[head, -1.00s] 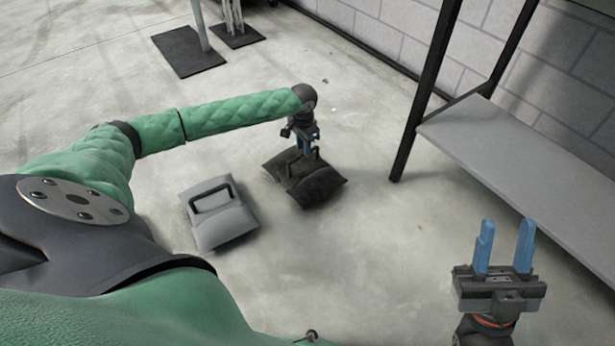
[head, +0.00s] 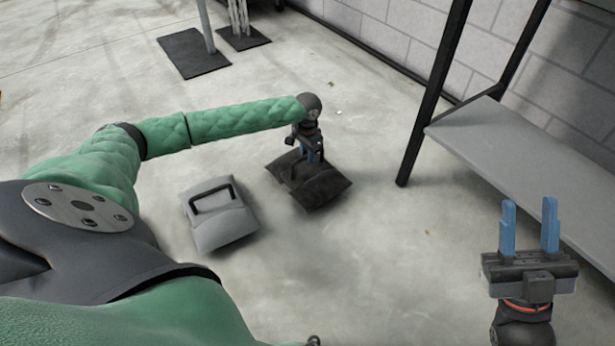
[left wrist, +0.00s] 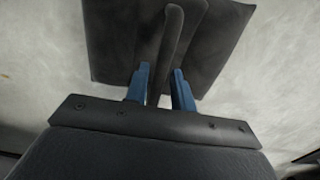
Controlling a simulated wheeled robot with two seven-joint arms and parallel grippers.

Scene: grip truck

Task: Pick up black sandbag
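The black sandbag (head: 325,188) lies on the concrete floor, its dark handle on top partly hidden by my left gripper in the head view. My left gripper (head: 312,158) points down at the bag. In the left wrist view, the blue fingers of my left gripper (left wrist: 161,72) stand on either side of the handle (left wrist: 171,35), with small gaps showing, so it looks open around the handle. The bag (left wrist: 115,45) lies flat beyond the fingers. My right gripper (head: 529,205) is open and empty at the lower right, pointing up in the picture.
A grey sandbag (head: 222,222) with a black handle lies left of the black one. A grey shelf (head: 520,165) with a black post (head: 432,100) stands to the right. Black base plates (head: 193,52) with poles stand at the back. Floor in front is clear.

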